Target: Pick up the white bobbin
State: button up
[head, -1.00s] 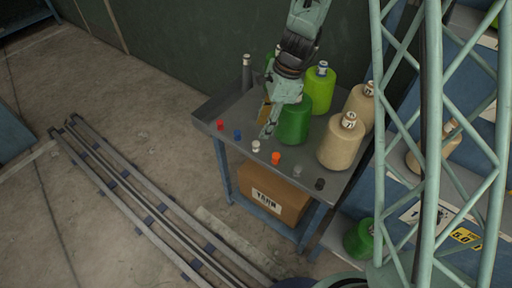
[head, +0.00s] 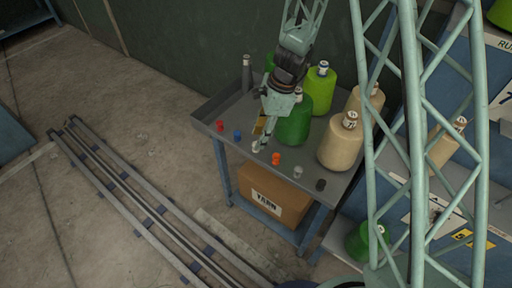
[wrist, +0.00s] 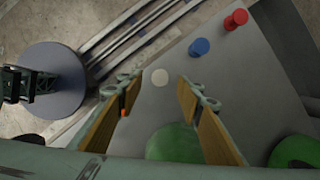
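The white bobbin (head: 256,148) stands near the front edge of the grey cart top (head: 206,113), partly covered by my gripper (head: 264,137) in the head view. In the wrist view the white bobbin (wrist: 160,77) shows whole, as a round pale top. My gripper is open and holds nothing. How high the fingertips are above the cart top is hard to tell.
A blue bobbin (head: 237,134) and a red one (head: 220,126) stand left of the white bobbin; an orange one (head: 276,159), a grey one (head: 298,172) and a black one (head: 320,185) stand right. Large yarn cones, including a green one (head: 295,122), crowd the cart behind.

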jog(key=shift+b+x, duration=0.85)
jog(key=shift+x, duration=1.7)
jog(key=c, duration=0.8)
